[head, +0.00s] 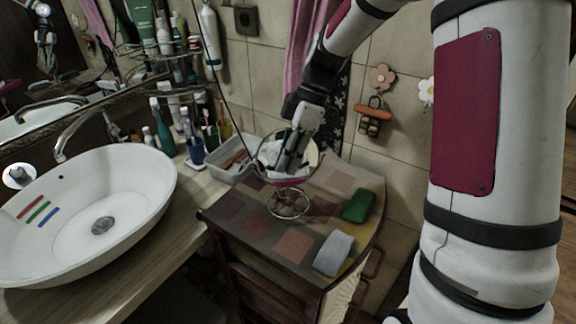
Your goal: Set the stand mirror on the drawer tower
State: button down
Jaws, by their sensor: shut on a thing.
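The stand mirror (308,158) has a round tilted disc on a stem and an openwork round base. My gripper (288,153) comes down from above and is shut on the mirror at its disc. The fingertips are hard to separate from the mirror's reflections. The mirror is upright, with its base over the top of the dark wooden drawer tower (262,211). I cannot tell whether the base touches the patchwork-patterned top or hangs just above it.
A green block (358,206) and a grey-white block (332,253) lie on the tower top at the right. A grey tray (232,160), bottles and cups stand left on the counter beside the white basin (80,210). The tower top's front left is clear.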

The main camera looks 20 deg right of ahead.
jog(key=shift+f, duration=0.9)
jog(key=c, duration=1.7)
grip_release()
jog(key=shift+f, duration=0.1)
jog(key=b+v, duration=0.2)
jog(key=v, duration=1)
jog(key=s+a+r+m+t+h, duration=0.2)
jog(key=s+m, duration=0.5)
jog(key=s, duration=0.4)
jog(key=s+a+r+m+t+h, duration=0.2)
jog(key=s+m+t, duration=0.3)
jog(key=s+m, duration=0.3)
jog(key=s, duration=0.3)
jog(key=shift+s+a+m+h, duration=0.3)
jog(key=shift+s+a+h, duration=0.1)
